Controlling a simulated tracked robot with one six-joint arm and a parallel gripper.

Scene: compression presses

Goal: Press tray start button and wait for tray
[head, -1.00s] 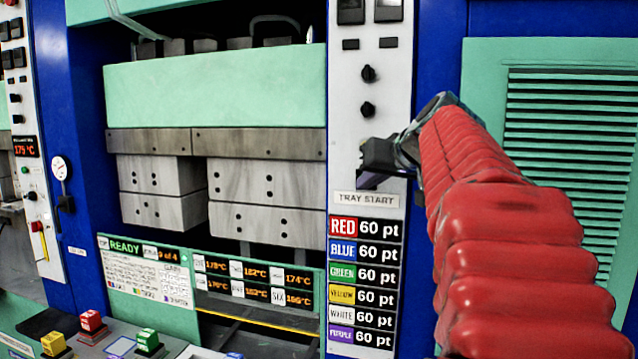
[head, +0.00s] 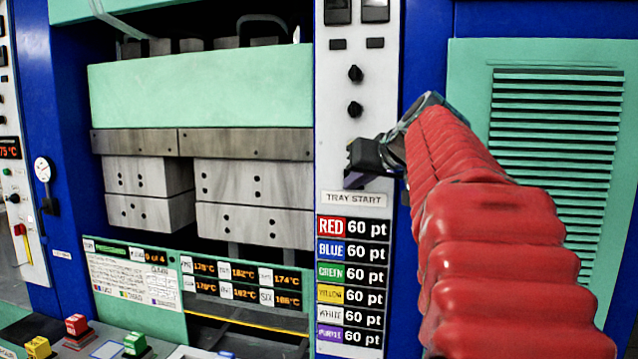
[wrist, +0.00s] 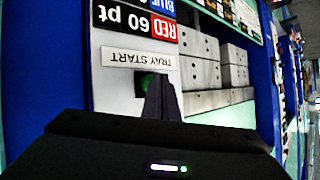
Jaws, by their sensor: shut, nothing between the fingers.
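The TRAY START label (head: 355,199) is on the white control strip of the press, above the coloured points list. My gripper (head: 356,176) is shut and empty, just above that label in the head view, and hides the button there. In the wrist view the picture is turned over: the label (wrist: 139,57) shows with a green button (wrist: 148,82) beside it. The shut fingers (wrist: 162,92) overlap part of the button. I cannot tell whether they touch it. No tray can be clearly made out; the press blocks (head: 253,190) hang above the opening.
Two black knobs (head: 355,91) sit above my gripper on the strip. A display panel (head: 130,272) with temperature readouts stands at the press front. Red, yellow and green blocks (head: 77,325) stand at lower left. A vented green panel (head: 560,130) is on the right.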

